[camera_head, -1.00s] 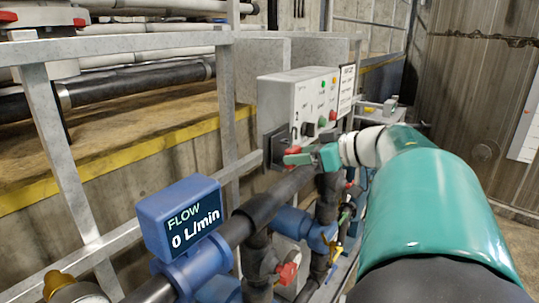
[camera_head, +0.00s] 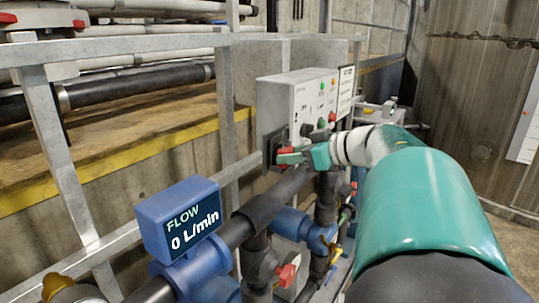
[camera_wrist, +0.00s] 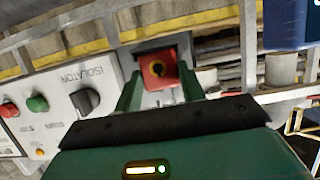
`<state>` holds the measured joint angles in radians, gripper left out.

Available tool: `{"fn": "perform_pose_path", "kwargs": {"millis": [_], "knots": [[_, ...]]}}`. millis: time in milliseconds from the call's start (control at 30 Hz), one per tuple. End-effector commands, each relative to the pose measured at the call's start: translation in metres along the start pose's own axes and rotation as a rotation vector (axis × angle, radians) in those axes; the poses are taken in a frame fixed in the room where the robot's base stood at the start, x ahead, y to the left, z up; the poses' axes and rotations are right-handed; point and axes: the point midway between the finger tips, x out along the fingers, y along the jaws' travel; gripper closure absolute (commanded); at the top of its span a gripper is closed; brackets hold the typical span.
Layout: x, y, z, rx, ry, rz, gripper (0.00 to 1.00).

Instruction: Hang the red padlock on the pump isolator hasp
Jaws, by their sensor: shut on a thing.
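The red padlock (camera_wrist: 157,68) is between the two green fingers of my gripper (camera_wrist: 159,92) in the wrist view, with its dark keyhole facing the camera. In the head view my gripper (camera_head: 300,157) is at the left side of the grey control box, with a bit of the red padlock (camera_head: 284,150) showing at its tips. The isolator (camera_wrist: 85,101) is a dark rotary knob beside the "ISOLATOR" label, left of the padlock in the wrist view. The hasp is not clearly seen, and I cannot tell whether the shackle touches it.
The grey control box (camera_head: 283,102) carries coloured buttons. A blue flow meter (camera_head: 180,218) reading 0 L/min, dark pipes and valves stand below and in front. A metal railing (camera_head: 120,45) runs behind. A small grey table (camera_head: 378,112) stands beyond the box.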

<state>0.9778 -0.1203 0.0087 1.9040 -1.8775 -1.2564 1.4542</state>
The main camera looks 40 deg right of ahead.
Motion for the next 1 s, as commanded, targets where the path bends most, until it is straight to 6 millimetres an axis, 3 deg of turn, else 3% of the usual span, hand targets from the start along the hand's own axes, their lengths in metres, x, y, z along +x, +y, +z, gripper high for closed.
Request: {"fn": "perform_pose_path", "kwargs": {"millis": [1000], "knots": [[0.0074, -0.0002, 0.0019, 0.000, 0.000, -0.001, 0.78]]}}
